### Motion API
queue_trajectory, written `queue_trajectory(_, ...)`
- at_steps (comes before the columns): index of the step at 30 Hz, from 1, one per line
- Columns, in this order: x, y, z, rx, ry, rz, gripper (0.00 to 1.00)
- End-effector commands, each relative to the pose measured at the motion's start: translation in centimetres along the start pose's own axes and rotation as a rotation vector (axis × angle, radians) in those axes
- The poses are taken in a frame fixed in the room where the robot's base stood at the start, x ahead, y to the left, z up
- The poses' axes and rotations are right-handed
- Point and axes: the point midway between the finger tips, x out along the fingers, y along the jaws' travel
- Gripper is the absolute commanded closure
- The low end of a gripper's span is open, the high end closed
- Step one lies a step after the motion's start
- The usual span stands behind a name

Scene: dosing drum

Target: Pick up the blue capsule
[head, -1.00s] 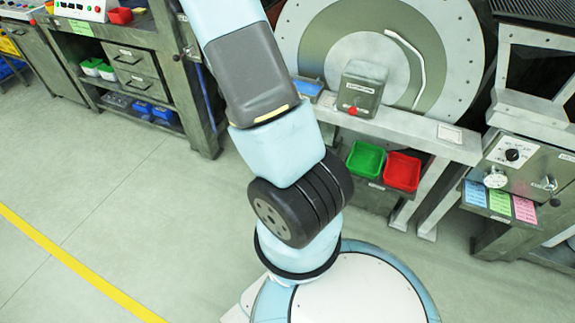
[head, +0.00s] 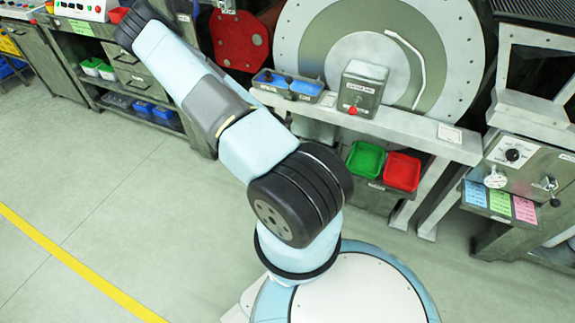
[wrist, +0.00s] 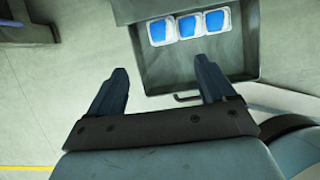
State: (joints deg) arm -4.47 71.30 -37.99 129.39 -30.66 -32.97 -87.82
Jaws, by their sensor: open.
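In the wrist view my gripper (wrist: 162,80) has its two dark fingers spread wide apart, with nothing between them. Beyond the fingertips is a grey open drawer (wrist: 180,73). Three small white-edged blue items lie in a row along its far side: a left one (wrist: 159,31), a middle one (wrist: 187,26) and a right one (wrist: 214,21). I cannot tell whether any of them is the blue capsule or holds it. The gripper is apart from them. In the head view my arm reaches to the upper left and the fingers do not show.
A ledge (head: 420,133) carries a blue tray (head: 305,88) and a grey box with a red knob (head: 361,88). Below are a green bin (head: 365,160) and a red bin (head: 401,171). A workbench with drawers (head: 130,62) stands at left. The floor in front is clear.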

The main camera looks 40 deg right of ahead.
Motion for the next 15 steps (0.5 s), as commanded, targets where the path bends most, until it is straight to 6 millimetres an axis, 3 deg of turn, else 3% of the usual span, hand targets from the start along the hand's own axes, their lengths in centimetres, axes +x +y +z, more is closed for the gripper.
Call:
queue_trajectory(8, 2.2, -1.1, -0.2, -0.058, 0.004, -0.007, 0.17)
queue_trajectory(15, 6.2, -1.1, -0.2, -0.056, 0.004, -0.007, 0.17)
